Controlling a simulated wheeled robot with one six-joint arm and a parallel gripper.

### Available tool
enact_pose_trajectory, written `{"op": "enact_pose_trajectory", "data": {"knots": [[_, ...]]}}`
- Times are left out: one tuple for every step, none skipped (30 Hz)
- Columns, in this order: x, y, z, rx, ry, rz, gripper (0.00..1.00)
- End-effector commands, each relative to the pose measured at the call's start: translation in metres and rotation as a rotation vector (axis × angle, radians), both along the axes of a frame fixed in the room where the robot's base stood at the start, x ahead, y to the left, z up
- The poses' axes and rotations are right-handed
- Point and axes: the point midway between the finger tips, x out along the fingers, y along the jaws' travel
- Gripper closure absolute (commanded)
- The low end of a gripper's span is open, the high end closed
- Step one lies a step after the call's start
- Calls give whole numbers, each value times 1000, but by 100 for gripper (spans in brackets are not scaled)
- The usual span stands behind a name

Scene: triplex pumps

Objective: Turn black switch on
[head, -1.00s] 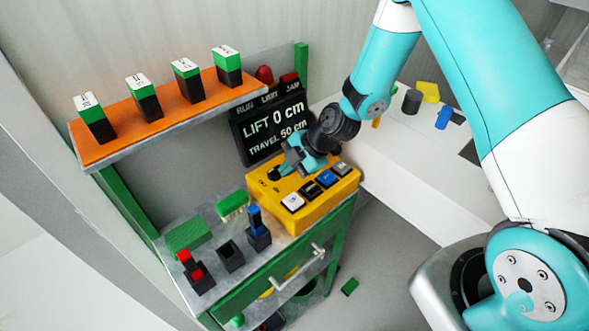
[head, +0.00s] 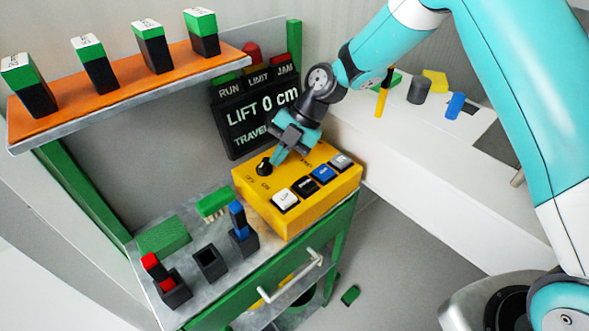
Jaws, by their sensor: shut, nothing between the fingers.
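The black switch (head: 264,166) is a small rotary knob at the back left of the yellow control box (head: 305,196). OFF and ON lettering is printed in front of it. My gripper (head: 277,160) is shut and points down beside the knob, on its right side. Its fingertips are at or very close to the knob; I cannot tell whether they touch. The box also has white, black, blue and grey buttons along its front edge.
The display panel (head: 262,118) reading LIFT 0 cm stands behind the box. An orange shelf (head: 130,83) with several green-and-black blocks is at upper left. Black holders with red (head: 158,272) and blue (head: 238,216) pieces stand left of the box. A white counter (head: 400,150) is at right.

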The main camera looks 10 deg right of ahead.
Motion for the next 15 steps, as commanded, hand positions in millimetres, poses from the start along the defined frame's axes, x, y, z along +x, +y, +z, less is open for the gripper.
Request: {"op": "enact_pose_trajectory", "data": {"knots": [[2, 3, -6, 1, -3, 37, 100], [2, 4, -5, 1, -2, 33, 100], [2, 5, -5, 1, -2, 33, 100], [3, 6, -5, 1, -2, 33, 100], [3, 6, -4, 1, -2, 33, 100], [4, 6, -4, 0, -1, 33, 100], [5, 7, -4, 0, -1, 33, 100], [5, 7, -3, 0, -1, 33, 100], [6, 7, -3, 1, -2, 31, 100], [6, 7, -3, 0, -1, 30, 100], [7, 7, -3, 0, -1, 30, 100], [7, 7, -2, 0, -1, 29, 100], [8, 8, -2, 0, 0, 29, 100], [8, 8, -2, 0, -1, 29, 100], [8, 8, -1, 1, -1, 29, 100]]}}
